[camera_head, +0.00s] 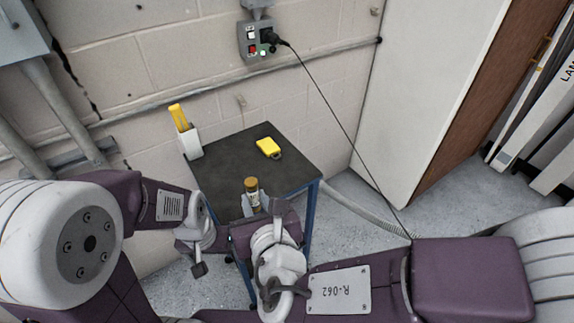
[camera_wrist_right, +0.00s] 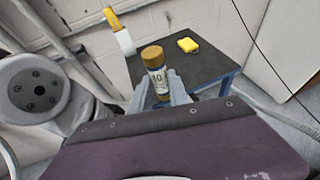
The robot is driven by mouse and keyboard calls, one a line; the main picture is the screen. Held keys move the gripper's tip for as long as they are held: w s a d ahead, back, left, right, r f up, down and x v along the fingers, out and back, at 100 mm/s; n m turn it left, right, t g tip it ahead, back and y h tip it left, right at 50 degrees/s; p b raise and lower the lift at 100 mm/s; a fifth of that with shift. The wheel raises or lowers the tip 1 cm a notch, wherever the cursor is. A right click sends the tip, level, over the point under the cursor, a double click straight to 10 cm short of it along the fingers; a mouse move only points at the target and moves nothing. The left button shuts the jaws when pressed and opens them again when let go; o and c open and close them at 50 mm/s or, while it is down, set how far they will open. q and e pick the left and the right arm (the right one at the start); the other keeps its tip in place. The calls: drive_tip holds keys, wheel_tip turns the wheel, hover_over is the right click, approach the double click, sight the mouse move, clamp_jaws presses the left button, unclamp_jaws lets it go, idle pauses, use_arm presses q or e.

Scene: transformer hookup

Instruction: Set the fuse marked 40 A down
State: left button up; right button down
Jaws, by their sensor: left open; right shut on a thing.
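The fuse (camera_head: 252,188) is a short cylinder with a brass-coloured cap. My right gripper (camera_head: 260,204) is shut on it and holds it upright, in front of the dark table's near edge in the picture. In the right wrist view the fuse (camera_wrist_right: 155,75) stands between the two grey fingers, cap up. Its pale label shows a number ending in 0; the first digit is hard to read. My left gripper (camera_head: 199,262) is open and empty, left of the right gripper and below the table's left side.
A cable (camera_head: 335,120) hangs from a wall socket box (camera_head: 258,42) at the right.

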drive_tip(key=shift+a, duration=0.15)
drive_tip(key=shift+p+x, duration=1)
drive_tip(key=shift+p, duration=0.2)
drive_tip(key=x, duration=0.4)
drive_tip(key=f+b+x, duration=0.1)
drive_tip(key=x, duration=0.6)
drive_tip(key=shift+s+a+f+b, duration=0.15)
drive_tip(key=shift+f+b, duration=0.2)
drive_tip(key=shift+f, duration=0.15)
wheel_tip(320, 180, down, 3)
drive_tip(key=shift+s+f+b, duration=0.1)
drive_tip(key=shift+b, duration=0.3)
drive_tip(key=shift+f, duration=0.4)
